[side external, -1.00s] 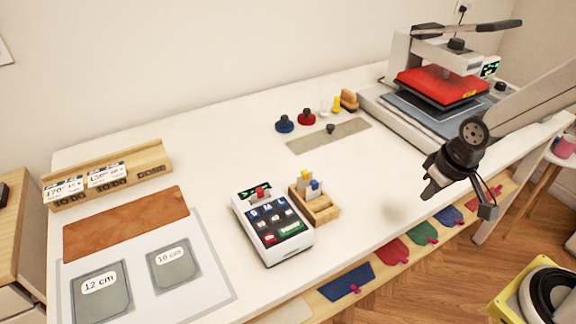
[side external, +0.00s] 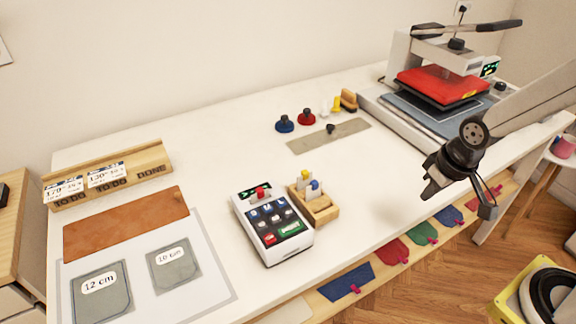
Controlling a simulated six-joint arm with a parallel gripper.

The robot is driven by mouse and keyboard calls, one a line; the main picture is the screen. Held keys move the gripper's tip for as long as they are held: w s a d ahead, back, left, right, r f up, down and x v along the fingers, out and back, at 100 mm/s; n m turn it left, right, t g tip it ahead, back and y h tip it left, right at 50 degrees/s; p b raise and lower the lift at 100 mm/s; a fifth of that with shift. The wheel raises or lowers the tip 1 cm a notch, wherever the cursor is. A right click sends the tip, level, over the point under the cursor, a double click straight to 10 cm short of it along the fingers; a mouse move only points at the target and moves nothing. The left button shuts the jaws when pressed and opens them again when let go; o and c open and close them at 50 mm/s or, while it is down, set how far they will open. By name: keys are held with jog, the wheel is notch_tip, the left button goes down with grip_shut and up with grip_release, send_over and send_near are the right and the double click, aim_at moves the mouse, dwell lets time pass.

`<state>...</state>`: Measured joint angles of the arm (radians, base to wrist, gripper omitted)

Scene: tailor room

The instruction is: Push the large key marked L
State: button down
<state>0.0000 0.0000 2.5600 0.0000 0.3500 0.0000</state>
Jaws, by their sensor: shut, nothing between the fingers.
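The keypad machine (side external: 273,225) is a white box with a dark face, standing on the white table in the middle front. A row of large blue keys marked with letters (side external: 267,211) runs across its upper face; the L key is at the right end of that row, though the letters are small. A small green-lit display and a red-topped piece are at its back edge. My gripper (side external: 428,189) is shut and empty, over the table's front edge to the right, well apart from the keypad machine.
A wooden box (side external: 325,212) with coloured tabs stands right beside the machine. A heat press (side external: 440,90) is at the back right. Blue and red knobbed pieces (side external: 296,120) and a grey strip lie behind. Table between my gripper and the wooden box is clear.

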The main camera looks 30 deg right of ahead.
jog(key=shift+w+a, duration=0.1)
dwell(0.7)
notch_tip(320, 180, up, 4)
jog(key=n+t+y, duration=0.2)
jog(key=n+t, duration=0.4)
jog(key=n, duration=0.5)
send_over(284, 203)
jog(key=shift+f, duration=0.2)
jog(key=shift+f, duration=4.25)
jog(key=shift+f, duration=0.6)
